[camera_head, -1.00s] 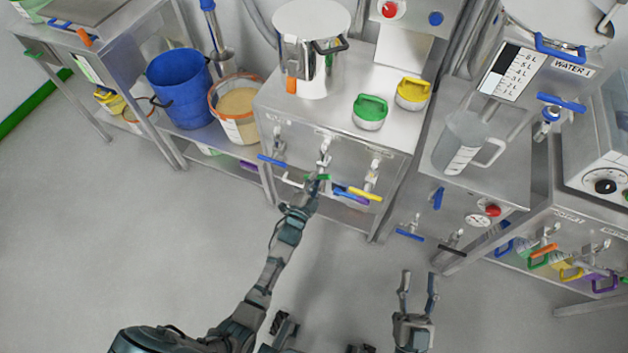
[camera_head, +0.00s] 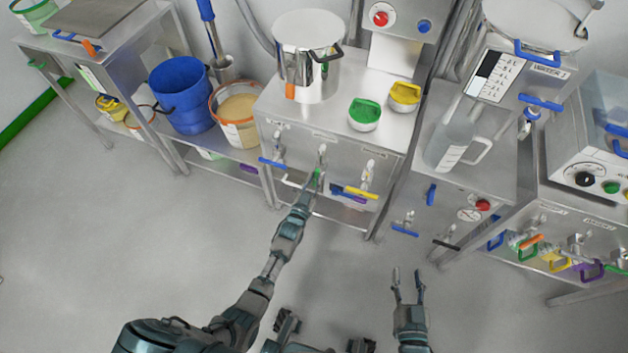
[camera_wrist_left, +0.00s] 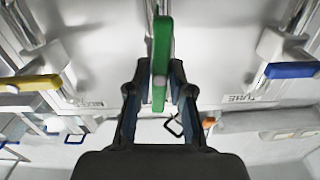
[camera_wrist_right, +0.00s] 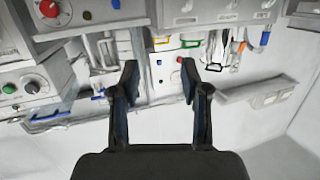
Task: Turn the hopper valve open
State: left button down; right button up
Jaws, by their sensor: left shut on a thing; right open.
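A green valve handle (camera_head: 317,177) hangs below the middle tap on the front of the steel cabinet (camera_head: 270,110). My left gripper (camera_head: 311,186) is on it from below. In the left wrist view the green handle (camera_wrist_left: 161,60) stands upright between the two fingers of the left gripper (camera_wrist_left: 159,85), which are shut on it. A blue handle (camera_head: 271,163) is on the tap to its left and a yellow handle (camera_head: 361,192) on the tap to its right; both lie crosswise. My right gripper (camera_head: 408,280) is open and empty over the floor, well away from the cabinet.
A blue bucket (camera_head: 181,95) is at left. A clear jug (camera_head: 455,140) stands at right. The floor in front is clear.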

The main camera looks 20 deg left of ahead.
pick_arm(q)
jog(key=shift+s+f+n, duration=0.15)
jog(key=shift+f+n, duration=0.25)
jog(key=shift+n, duration=0.2)
pick_arm(e)
jog(key=shift+s+d+f+g, duration=0.1)
jog(key=shift+s+f+g, duration=0.05)
jog(key=shift+f+g, duration=0.2)
jog(key=shift+f, duration=0.15)
pick_arm(q)
jog(key=c, duration=1)
grip_release()
jog(key=shift+c, duration=0.2)
jog(key=shift+r, duration=0.1)
jog(key=shift+r, duration=0.1)
jog(key=s, duration=1.1)
jog(key=shift+s+a, duration=0.2)
jog(key=shift+s, duration=0.2)
